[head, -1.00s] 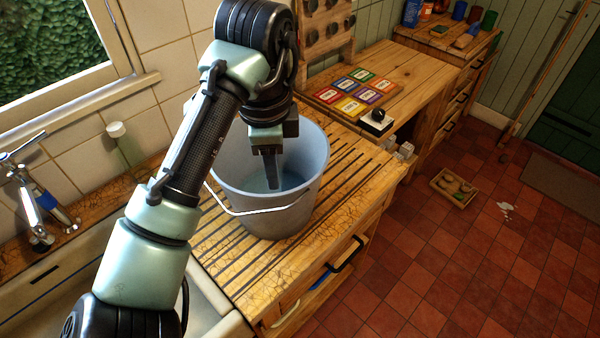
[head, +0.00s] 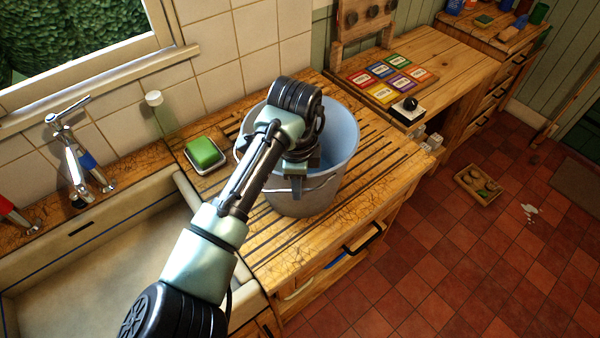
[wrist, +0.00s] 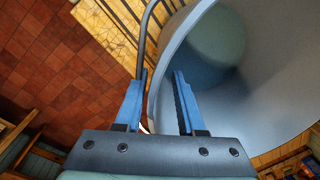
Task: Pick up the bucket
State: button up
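The bucket (head: 338,140) is pale blue-grey and stands upright on the ridged wooden drainer. Its thin wire handle hangs down on the near side; in the wrist view the handle (wrist: 147,35) curves along the outside of the wall. My gripper (wrist: 160,76) is open at the bucket's near rim. In the wrist view the rim runs between the two blue fingers, the left finger outside and the right finger inside. Gaps show beside the wall. In the head view my arm hides part of the rim and the bucket's inside.
A green sponge (head: 203,152) in a dish lies left of the bucket, and the sink (head: 110,255) is further left. Coloured cards (head: 385,80) and a small black-knobbed box (head: 408,108) lie behind to the right.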

jog(key=shift+f, duration=0.3)
grip_shut()
jog(key=shift+w, duration=0.1)
dwell(1.0)
jog(key=shift+w+r, duration=0.1)
jog(key=shift+r, duration=0.1)
